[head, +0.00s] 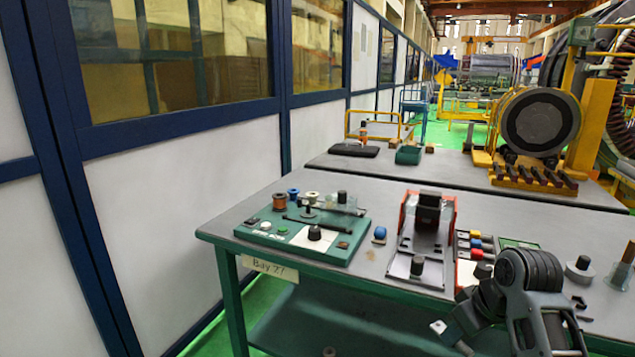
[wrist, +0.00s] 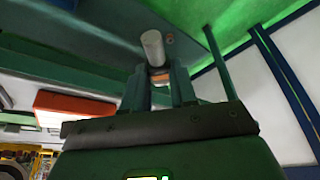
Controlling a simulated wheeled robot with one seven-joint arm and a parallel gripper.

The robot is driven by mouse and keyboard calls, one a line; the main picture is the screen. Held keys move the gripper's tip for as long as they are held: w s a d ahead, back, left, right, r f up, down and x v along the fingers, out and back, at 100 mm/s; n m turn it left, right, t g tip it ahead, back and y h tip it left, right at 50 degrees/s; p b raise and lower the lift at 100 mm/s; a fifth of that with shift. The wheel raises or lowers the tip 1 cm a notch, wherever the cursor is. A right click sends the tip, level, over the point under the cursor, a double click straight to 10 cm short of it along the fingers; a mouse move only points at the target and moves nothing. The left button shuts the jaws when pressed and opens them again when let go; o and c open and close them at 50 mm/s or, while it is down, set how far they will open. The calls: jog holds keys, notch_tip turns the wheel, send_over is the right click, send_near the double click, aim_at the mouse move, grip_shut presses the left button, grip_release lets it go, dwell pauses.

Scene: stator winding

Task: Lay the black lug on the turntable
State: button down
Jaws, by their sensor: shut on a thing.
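In the wrist view my gripper (wrist: 160,78) is shut on a grey cylinder (wrist: 153,48), which sticks out beyond the fingertips. A small copper-coloured band shows between the fingers below it. I cannot tell whether this cylinder is the black lug; it looks grey in this light. In the head view my arm is at the lower right, in front of the bench, and the fingertips cannot be made out. A grey disc with a dark post (head: 580,270) stands at the bench's right; I cannot tell whether it is the turntable.
The bench (head: 240,222) carries a green board (head: 350,252) with spools and knobs, a red-and-grey fixture (head: 405,262), a blue-capped piece (head: 380,233) and several coloured blocks (head: 475,241). A lower shelf (head: 320,325) lies beneath. A second bench with a large yellow-framed rotor stands behind.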

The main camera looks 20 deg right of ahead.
jog(key=w+a+f, duration=0.3)
jog(key=a+f, duration=0.1)
jog(key=a, duration=0.7)
jog(key=w+a+f, duration=0.2)
jog(key=a+f, duration=0.3)
jog(key=a, duration=0.7)
jog(key=shift+w, duration=0.4)
jog(key=shift+a+f, duration=0.1)
jog(key=shift+f, duration=0.05)
